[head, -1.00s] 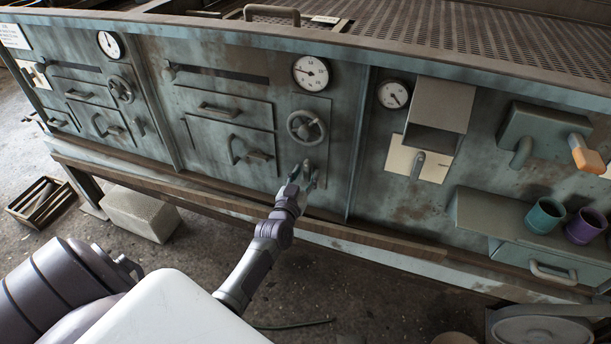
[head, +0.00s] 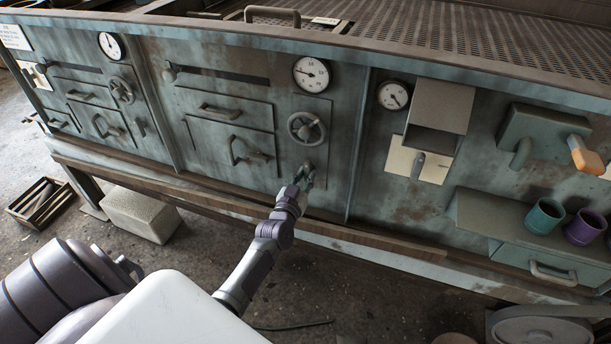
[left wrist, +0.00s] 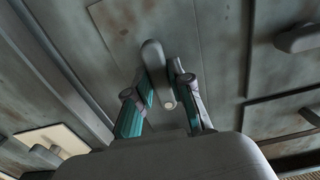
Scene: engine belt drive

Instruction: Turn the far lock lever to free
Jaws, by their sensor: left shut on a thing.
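A grey lock lever (left wrist: 155,62) with a pale round end is mounted on the panel below the middle handwheel (head: 306,128). My left gripper (head: 305,177) is at this lever, and its fingers mostly hide it in the head view. In the left wrist view my left gripper (left wrist: 162,80) has its two teal-padded fingers on either side of the lever, shut on it. The lever appears slightly tilted there. Another small lever (head: 140,127) is on the left panel, with no gripper near it. My right gripper is not in view.
A gauge (head: 311,74) sits above the handwheel. A drawer handle (head: 247,152) is left of my gripper. A ledge (head: 250,222) runs below the panels. At right are a hooded box (head: 440,106), a teal cup (head: 544,216) and a purple cup (head: 585,227).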

